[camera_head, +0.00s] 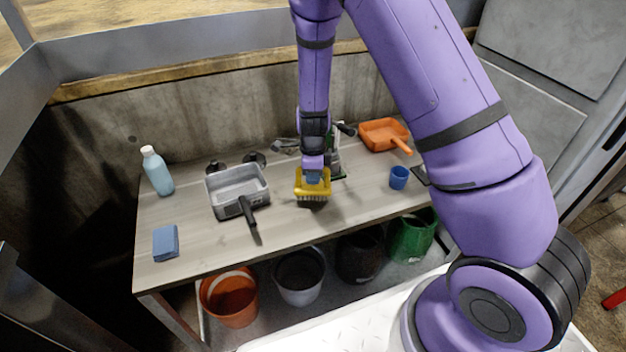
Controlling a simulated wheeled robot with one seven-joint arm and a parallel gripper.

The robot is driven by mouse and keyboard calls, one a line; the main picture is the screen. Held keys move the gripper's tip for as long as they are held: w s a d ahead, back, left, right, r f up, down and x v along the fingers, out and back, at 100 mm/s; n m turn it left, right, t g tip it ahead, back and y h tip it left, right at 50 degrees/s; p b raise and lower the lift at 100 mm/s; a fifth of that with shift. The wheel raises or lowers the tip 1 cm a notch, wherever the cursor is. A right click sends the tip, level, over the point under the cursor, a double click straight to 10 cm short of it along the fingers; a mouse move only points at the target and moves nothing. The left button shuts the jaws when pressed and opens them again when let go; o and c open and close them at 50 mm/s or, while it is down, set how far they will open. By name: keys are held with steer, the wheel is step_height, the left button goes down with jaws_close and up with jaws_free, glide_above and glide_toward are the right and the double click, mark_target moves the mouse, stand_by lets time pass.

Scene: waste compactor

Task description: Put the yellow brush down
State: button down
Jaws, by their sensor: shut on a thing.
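The yellow brush (313,188) has a yellow body with dark bristles pointing down. It is near the middle of the table (282,237). My gripper (313,174) comes down from above and is shut on the brush. A dark patch shows just under the bristles; I cannot tell whether they touch the tabletop. The gripper's fingertips are partly hidden by the brush and the wrist.
A grey dustpan (225,187) lies left of the brush. A blue cup (399,177) and orange dustpan (383,133) are right. A blue bottle (157,172) and blue sponge (165,242) are at far left. Several buckets stand below. Bare tabletop lies in front.

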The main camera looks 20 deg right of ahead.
steer(key=shift+f, duration=1.05)
steer(key=shift+f, duration=0.1)
steer(key=c, duration=1.1)
jaws_free()
